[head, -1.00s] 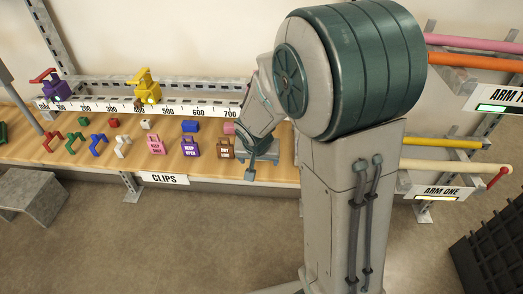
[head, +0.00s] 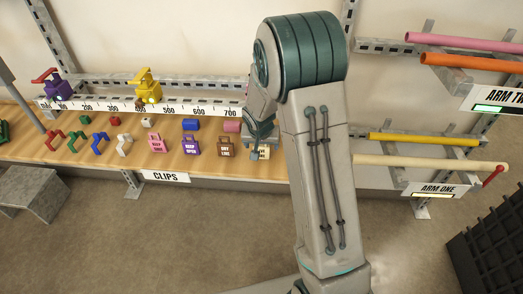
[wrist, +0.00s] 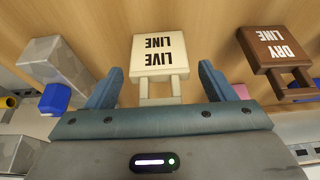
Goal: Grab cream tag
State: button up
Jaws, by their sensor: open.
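The cream tag (wrist: 158,55) reads "LIVE LINE" and appears upside down in the wrist view, on the wooden shelf. Its loop end lies between the two fingers of my gripper (wrist: 157,82). My gripper is open, with one finger to each side of the tag and visible gaps. In the head view the cream tag (head: 262,153) shows only in part, behind my gripper (head: 260,140) and close to my arm.
A brown "DRY LINE" tag (wrist: 275,55) lies beside the cream one; it also shows in the head view (head: 226,146). Purple (head: 191,145) and pink (head: 156,142) tags stand further left. A ruler rail (head: 190,107) runs behind.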

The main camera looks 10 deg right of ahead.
jog(key=shift+w+f, duration=0.1)
jog(key=shift+f, duration=0.15)
jog(key=c, duration=1)
jog(key=shift+c, duration=0.2)
jog(key=shift+r, duration=0.15)
